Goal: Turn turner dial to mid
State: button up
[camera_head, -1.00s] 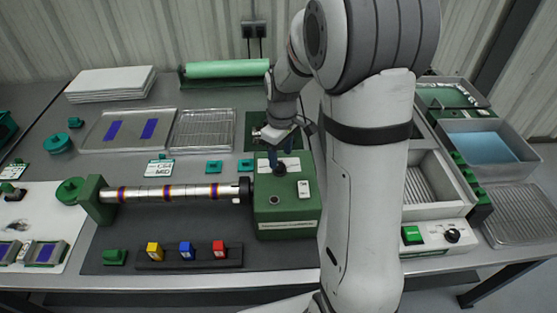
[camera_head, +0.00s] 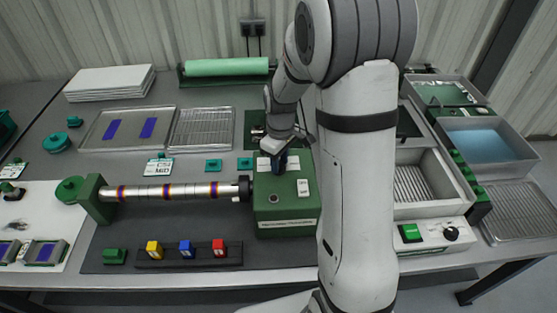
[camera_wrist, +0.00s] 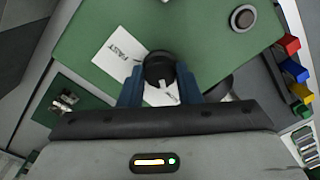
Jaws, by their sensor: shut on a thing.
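The turner is a green box (camera_head: 286,208) at the right end of a horizontal metal rod (camera_head: 165,193). In the wrist view its dial (camera_wrist: 159,66) is a round black knob on the green top, with a white pointer mark on its lower part. A white label reading FAST (camera_wrist: 118,50) lies up and left of the dial. My gripper (camera_wrist: 160,80) has its blue fingers on either side of the knob and is shut on it. In the head view my gripper (camera_head: 279,164) is over the back of the box top, and the dial is mostly hidden by it.
A round grey button (camera_wrist: 243,18) sits on the green top. A white switch (camera_head: 303,187) is on the box's right side. Yellow, blue and red blocks (camera_head: 185,248) stand in a rack in front. A tray (camera_head: 202,128) lies behind. A grey bin (camera_head: 440,190) is right of my arm.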

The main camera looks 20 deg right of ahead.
jog(key=shift+a, duration=0.15)
jog(key=shift+c, duration=1.1)
jog(key=m+b, duration=0.1)
jog(key=m, duration=0.4)
jog(key=shift+m, duration=0.3)
jog(key=m+b, duration=0.1)
jog(key=m, duration=0.5)
jog(key=o, duration=1)
jog(key=shift+b, duration=0.3)
jog(key=shift+c, duration=0.2)
notch_tip(320, 180, up, 8)
jog(key=shift+s+f, duration=0.1)
